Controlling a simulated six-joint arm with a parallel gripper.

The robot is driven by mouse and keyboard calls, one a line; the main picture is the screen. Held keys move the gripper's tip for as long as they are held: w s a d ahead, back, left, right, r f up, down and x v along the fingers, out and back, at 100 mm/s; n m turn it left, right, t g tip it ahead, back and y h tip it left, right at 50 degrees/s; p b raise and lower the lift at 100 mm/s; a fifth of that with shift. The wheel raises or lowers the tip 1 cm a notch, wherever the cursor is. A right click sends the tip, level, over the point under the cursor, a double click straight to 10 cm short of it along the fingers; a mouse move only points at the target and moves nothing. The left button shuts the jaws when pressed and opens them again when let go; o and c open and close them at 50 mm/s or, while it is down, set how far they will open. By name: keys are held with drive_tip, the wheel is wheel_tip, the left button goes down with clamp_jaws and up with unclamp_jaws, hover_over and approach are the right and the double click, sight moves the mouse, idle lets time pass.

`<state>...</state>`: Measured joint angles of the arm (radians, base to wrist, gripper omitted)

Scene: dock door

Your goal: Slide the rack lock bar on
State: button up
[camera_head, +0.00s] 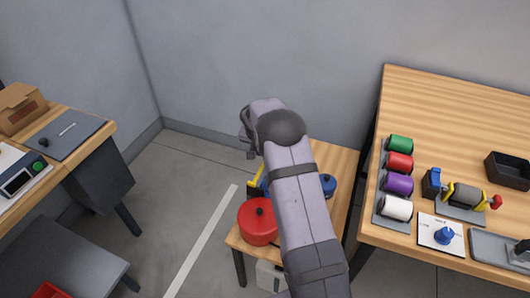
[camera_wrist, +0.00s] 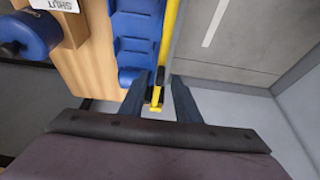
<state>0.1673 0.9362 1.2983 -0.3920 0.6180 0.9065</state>
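A yellow bar (camera_wrist: 168,38), which looks like the rack lock bar, runs along the edge of a blue rack (camera_wrist: 135,30) in the wrist view. Its near end has a dark fitting and a yellow tip. My gripper (camera_wrist: 162,76) has its two dark fingers apart, one on each side of the bar. The bar looks nearer the left finger; contact is unclear. In the head view a bit of yellow (camera_head: 257,180) shows beside my arm; my arm hides the rest of the rack and the fingers.
A small wooden table (camera_head: 340,160) carries a red pot (camera_head: 258,222) and a blue round object (camera_head: 328,186). A larger bench (camera_head: 430,100) with coloured rolls stands to the right. A desk (camera_head: 92,122) stands at left. Open floor lies between desk and small table.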

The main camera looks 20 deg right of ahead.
drive_tip(key=shift+c, duration=0.3)
clamp_jaws()
drive_tip(key=shift+s+d, duration=1.3)
drive_tip(key=shift+d, duration=0.05)
drive_tip(key=shift+o, duration=0.3)
unclamp_jaws()
drive_tip(key=b+v, duration=0.1)
drive_tip(key=v, duration=0.6)
drive_tip(key=shift+r, duration=0.15)
